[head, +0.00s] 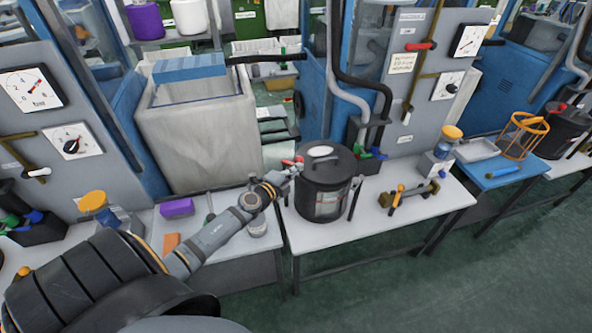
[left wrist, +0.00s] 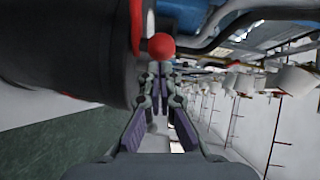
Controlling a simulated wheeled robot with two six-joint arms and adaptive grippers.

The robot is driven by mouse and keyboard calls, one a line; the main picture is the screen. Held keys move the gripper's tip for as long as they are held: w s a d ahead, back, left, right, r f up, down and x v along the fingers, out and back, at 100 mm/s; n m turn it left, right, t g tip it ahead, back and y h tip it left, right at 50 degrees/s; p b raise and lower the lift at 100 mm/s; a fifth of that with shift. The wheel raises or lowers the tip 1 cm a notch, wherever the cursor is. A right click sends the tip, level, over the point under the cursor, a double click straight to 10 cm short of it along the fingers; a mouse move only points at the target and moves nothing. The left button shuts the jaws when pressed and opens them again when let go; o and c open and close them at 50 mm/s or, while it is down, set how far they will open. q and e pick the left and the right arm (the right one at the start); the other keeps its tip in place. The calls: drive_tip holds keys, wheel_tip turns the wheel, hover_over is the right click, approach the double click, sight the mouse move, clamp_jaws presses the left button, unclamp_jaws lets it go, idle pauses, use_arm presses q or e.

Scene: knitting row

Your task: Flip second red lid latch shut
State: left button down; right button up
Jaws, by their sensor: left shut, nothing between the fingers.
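A black round canister (head: 325,192) with a dark lid (head: 322,160) and a pale handle on top stands on the white table in the head view. A red latch end (head: 298,161) shows at the lid's left edge. My left gripper (head: 283,176) is beside that edge, close to the latch. In the left wrist view the canister's dark wall (left wrist: 65,45) fills the upper left. A red ball knob (left wrist: 161,46) is just beyond the fingertips of my left gripper (left wrist: 160,72), which is shut and empty. I cannot tell whether it touches the knob. My right gripper is not in view.
The white table (head: 400,225) also carries dumbbell-like fittings (head: 408,194) right of the canister. A blue table (head: 505,172) with an orange wire basket (head: 524,136) stands further right. A large pale bin (head: 200,130) is behind my left arm. The floor in front is clear.

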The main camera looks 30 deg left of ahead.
use_arm(q)
drive_tip(key=shift+r, duration=0.1)
idle(0.3)
drive_tip(key=w+n+y+p, duration=0.1)
drive_tip(key=y, duration=0.1)
drive_tip(key=w+n+y, duration=0.1)
drive_tip(key=w+d+n+y+p, duration=0.1)
drive_tip(key=n+y, duration=0.1)
drive_tip(key=shift+g+y+p, duration=0.3)
drive_tip(key=shift+g, duration=0.1)
drive_tip(key=shift+w+f+n+g+y+b, duration=0.2)
drive_tip(key=shift+w+n+g+y+b, duration=0.15)
drive_tip(key=shift+n+y+b, duration=0.4)
drive_tip(key=shift+w+a+r+y+b, duration=0.15)
drive_tip(key=shift+w+y+b, duration=0.2)
drive_tip(key=shift+w, duration=0.2)
